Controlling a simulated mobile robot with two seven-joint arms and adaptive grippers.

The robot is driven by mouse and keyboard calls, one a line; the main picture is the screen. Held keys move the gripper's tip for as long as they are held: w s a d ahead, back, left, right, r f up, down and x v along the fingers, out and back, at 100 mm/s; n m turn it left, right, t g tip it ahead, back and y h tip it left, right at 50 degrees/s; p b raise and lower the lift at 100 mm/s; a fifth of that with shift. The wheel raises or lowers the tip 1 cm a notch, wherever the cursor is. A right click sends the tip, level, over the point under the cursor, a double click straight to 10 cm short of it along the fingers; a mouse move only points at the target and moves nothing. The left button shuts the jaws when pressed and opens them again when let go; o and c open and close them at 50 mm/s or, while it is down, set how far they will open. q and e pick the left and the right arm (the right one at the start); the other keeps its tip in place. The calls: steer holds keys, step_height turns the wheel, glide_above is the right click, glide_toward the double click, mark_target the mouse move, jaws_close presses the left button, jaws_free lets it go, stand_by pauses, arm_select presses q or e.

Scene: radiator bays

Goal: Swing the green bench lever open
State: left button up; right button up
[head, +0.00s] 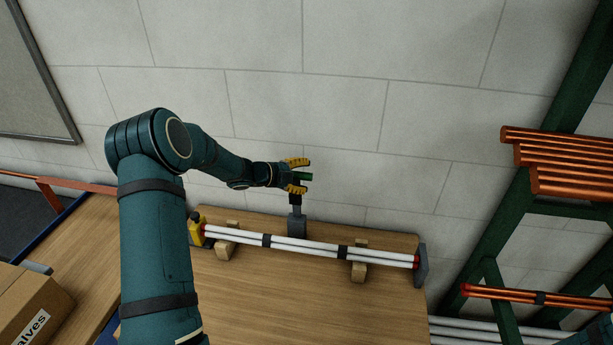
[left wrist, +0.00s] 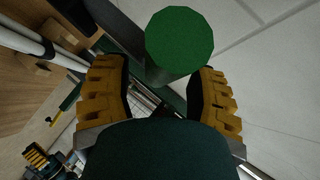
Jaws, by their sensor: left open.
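In the left wrist view the handle's round green end (left wrist: 180,40) shows between the tips of my left gripper (left wrist: 160,92), with no clear contact. My right gripper (left wrist: 36,158) shows small at the lower left of that view; its jaw state is unclear.
White tubes (head: 310,247) lie on wooden cradles (head: 358,262) along the bench (head: 290,300), in front of the lever. A cardboard box (head: 30,310) is at the lower left. Copper pipes (head: 560,160) rest on a green rack (head: 510,225) at right. A block wall stands behind.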

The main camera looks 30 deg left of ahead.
arm_select(q)
steer(key=v, duration=1)
steer(key=shift+s+a+r, duration=0.1)
steer(key=shift+r, duration=0.05)
arm_select(e)
steer(key=shift+s, duration=0.15)
